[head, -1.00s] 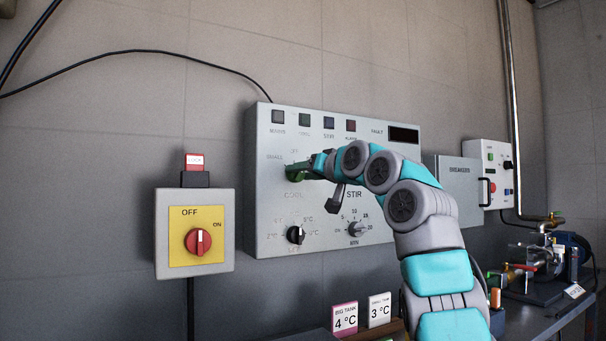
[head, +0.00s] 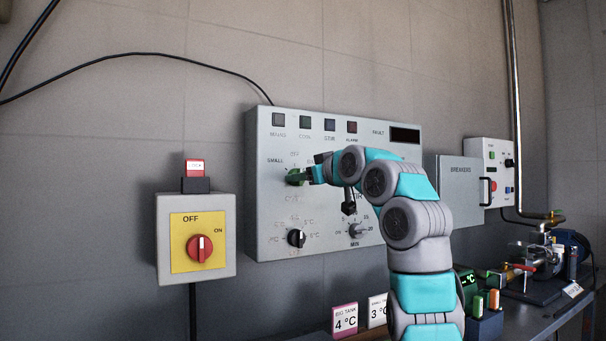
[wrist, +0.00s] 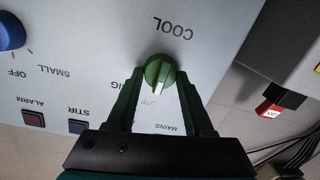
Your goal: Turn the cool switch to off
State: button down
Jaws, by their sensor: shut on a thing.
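The cool switch is a green knob (wrist: 159,72) on the grey control panel; it also shows in the head view (head: 295,176), partly hidden by my gripper. My gripper (wrist: 160,80) has one finger on each side of the knob and is shut on it; in the head view its tips (head: 309,175) reach the panel's left part. In the wrist view, which is upside down, the knob's white mark points down toward the faint OFF lettering (wrist: 152,103). The COOL label (wrist: 172,27) is on the opposite side.
The blue stir knob (wrist: 10,30) is beside my gripper in the wrist view. A black dial (head: 296,238) and another knob (head: 357,230) are lower on the panel. Two temperature cards stand below the panel.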

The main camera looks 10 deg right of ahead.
dwell(0.4)
jog(key=shift+c, duration=1.4)
grip_release()
jog(key=b+v, duration=0.1)
jog(key=v, duration=0.6)
jog(key=shift+s+b, duration=0.35)
jog(key=shift+b, duration=0.05)
jog(key=shift+d, duration=0.15)
